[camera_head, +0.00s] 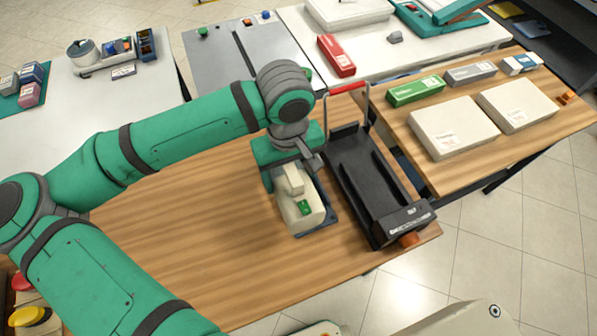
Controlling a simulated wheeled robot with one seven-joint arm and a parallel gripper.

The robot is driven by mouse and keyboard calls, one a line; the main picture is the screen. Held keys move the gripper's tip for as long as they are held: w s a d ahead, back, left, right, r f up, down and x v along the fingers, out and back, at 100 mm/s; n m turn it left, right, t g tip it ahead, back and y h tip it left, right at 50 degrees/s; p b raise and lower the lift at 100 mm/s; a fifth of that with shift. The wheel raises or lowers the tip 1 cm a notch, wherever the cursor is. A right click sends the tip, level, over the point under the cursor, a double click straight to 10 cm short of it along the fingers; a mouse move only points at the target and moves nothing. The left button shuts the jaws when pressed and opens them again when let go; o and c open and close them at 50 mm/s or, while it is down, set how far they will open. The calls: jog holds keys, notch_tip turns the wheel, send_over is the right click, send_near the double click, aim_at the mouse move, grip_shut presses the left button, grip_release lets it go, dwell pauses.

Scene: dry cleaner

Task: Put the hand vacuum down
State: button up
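The hand vacuum (306,212), a cream body with a green patch and a raised cream handle, is in the middle of the camera_head view on the wooden table. A dark blue-grey flat piece (328,222) shows under and beside its right and lower edges. Whether the vacuum rests fully on it I cannot tell. My gripper (294,172) is right over the upper end of the vacuum, at its handle. One grey finger part shows to the right of the handle; the other fingertip is hidden, so its grip on the handle is unclear.
A long black tray-like device (367,172) with a red handle stands close to the right of the vacuum. The wooden table (200,230) is clear to the left. Cream boxes (452,127) and a green box (415,91) lie on another wooden table to the right.

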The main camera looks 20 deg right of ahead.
aim_at(299, 168)
jog(key=w+d+f, duration=0.1)
jog(key=f, duration=0.1)
jog(key=w+d+f, duration=0.1)
jog(key=w+f, duration=0.1)
jog(key=w+d+f, duration=0.1)
jog(key=d+f, duration=0.1)
jog(key=shift+w, duration=0.2)
jog(key=shift+w+d+f, duration=0.1)
jog(key=shift+w+f, duration=0.05)
jog(key=shift+f, duration=0.75)
jog(key=shift+w+f, duration=0.1)
jog(key=shift+f, duration=0.75)
jog(key=shift+s+f, duration=0.1)
jog(key=o, duration=1.1)
notch_tip(299, 168, up, 12)
